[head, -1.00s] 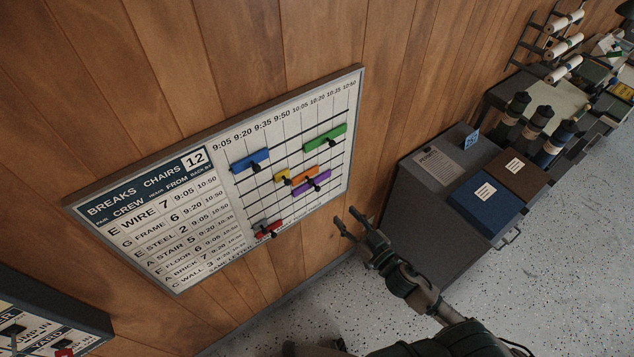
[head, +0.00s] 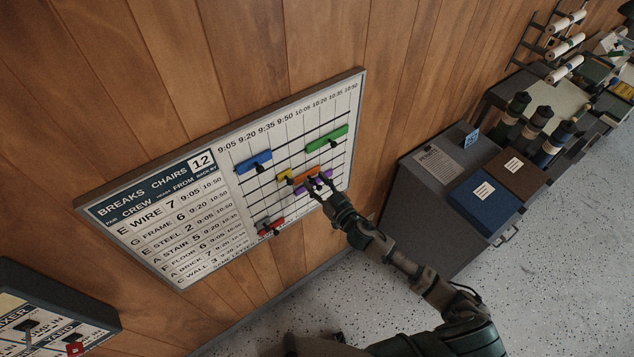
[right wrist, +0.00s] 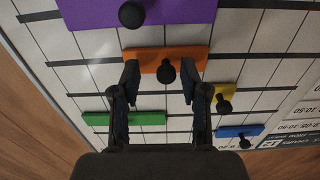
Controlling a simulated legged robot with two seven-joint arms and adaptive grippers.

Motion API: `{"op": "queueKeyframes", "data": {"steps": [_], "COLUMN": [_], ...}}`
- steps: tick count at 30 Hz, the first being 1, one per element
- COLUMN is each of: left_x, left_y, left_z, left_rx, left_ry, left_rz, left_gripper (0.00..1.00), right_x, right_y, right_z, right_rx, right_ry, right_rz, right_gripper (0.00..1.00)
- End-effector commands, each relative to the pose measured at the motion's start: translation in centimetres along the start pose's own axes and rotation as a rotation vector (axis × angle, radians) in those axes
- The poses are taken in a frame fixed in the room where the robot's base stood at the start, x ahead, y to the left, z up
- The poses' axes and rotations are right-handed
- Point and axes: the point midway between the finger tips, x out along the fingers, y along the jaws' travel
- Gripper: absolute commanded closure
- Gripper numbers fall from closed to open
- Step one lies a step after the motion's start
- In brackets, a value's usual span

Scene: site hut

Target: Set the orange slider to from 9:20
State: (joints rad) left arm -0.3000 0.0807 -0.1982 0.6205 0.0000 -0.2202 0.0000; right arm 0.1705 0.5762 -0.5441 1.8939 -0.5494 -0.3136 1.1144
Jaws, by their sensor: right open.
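The orange slider (head: 302,182) sits on the wall board (head: 265,120), partly covered by my right gripper in the head view. In the right wrist view the orange slider (right wrist: 190,55) shows its black knob (right wrist: 166,72) between the two open fingertips. My right gripper (head: 319,187) is open at the board; it also shows in the right wrist view (right wrist: 160,82). I cannot tell whether the fingers touch the knob. Time labels run along the board's top edge; the slider's exact start column is hard to read. My left gripper is not in view.
A purple slider (right wrist: 200,10) is close beside the orange one. Yellow (head: 285,175), blue (head: 253,161), green (head: 326,139) and red (head: 271,226) sliders are on the same board. A dark cabinet (head: 425,215) stands to the right. Another board (head: 60,300) is at lower left.

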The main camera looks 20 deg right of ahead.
Motion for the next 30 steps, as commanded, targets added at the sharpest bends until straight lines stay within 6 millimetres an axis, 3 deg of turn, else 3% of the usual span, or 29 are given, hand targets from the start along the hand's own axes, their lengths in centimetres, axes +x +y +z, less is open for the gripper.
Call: {"op": "queueKeyframes", "data": {"steps": [3,8,9,17,27,30], "left_x": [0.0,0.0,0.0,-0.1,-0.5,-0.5], "left_y": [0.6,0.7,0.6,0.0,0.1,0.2], "left_z": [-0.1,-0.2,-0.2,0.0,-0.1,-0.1], "left_rx": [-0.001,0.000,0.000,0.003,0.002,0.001], "left_ry": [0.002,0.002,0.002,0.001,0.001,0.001], "left_rz": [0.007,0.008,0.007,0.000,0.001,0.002], "left_gripper": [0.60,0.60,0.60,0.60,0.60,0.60], "right_x": [0.0,0.1,0.1,0.0,0.1,0.1], "right_y": [-0.1,-0.3,-0.2,-0.4,-8.1,-9.6], "right_z": [0.0,-0.1,-0.1,-0.1,-0.1,-0.2], "right_rx": [0.000,-0.002,-0.002,0.002,0.006,0.003], "right_ry": [0.000,0.000,0.000,0.003,0.005,0.005], "right_rz": [0.000,-0.001,-0.001,-0.001,-0.002,-0.001], "right_gripper": [0.58,0.98,1.00,1.00,1.00,1.00]}}
